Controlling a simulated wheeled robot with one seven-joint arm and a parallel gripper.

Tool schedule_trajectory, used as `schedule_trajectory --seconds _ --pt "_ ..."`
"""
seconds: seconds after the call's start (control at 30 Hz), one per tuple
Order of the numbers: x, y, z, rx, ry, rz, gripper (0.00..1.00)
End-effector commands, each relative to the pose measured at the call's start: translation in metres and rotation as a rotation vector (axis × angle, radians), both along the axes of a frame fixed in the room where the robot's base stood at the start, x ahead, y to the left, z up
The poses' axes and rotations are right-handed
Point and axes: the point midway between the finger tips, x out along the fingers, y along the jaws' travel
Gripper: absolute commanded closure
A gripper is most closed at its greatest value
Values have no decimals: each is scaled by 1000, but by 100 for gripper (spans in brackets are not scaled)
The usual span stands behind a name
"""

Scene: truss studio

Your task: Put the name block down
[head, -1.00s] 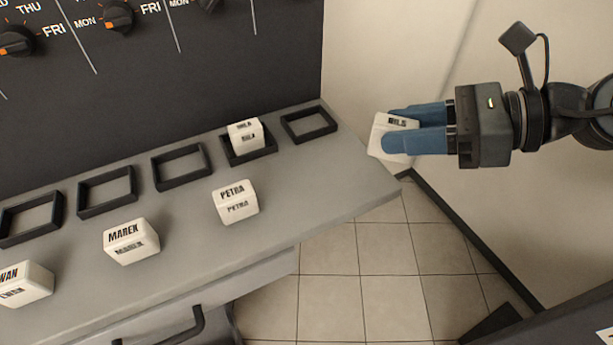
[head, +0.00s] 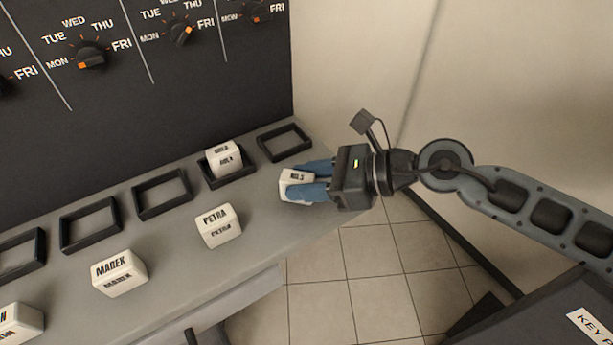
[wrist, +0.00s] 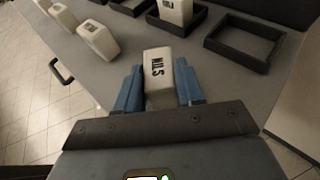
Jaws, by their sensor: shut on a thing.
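The white name block marked NILS (head: 296,178) is between the blue fingers of my gripper (head: 308,184), which is shut on it. It is at the right end of the grey shelf, in front of the empty rightmost black frame (head: 262,146). In the wrist view the NILS block (wrist: 158,72) shows between the two fingers (wrist: 160,90), with its lettered face toward the camera. The empty frame (wrist: 217,47) lies beyond it to the right. I cannot tell whether the block touches the shelf.
Another white block (head: 223,158) sits in the frame beside the empty one. The PETRA block (head: 218,226) and MAREK block (head: 119,274) stand on the grey shelf (head: 170,285). More empty frames (head: 137,205) run left. A dark panel with dials (head: 91,58) rises behind.

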Motion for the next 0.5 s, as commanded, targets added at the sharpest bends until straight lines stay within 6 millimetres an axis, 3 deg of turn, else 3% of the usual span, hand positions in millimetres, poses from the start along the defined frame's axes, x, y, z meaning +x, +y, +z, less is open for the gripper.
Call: schedule_trajectory --seconds 0.33,0.37,0.5 --pt "0 0 -4 0 0 0 93" --pt "0 0 -3 0 0 0 60" --pt "0 0 -3 0 0 0 47"
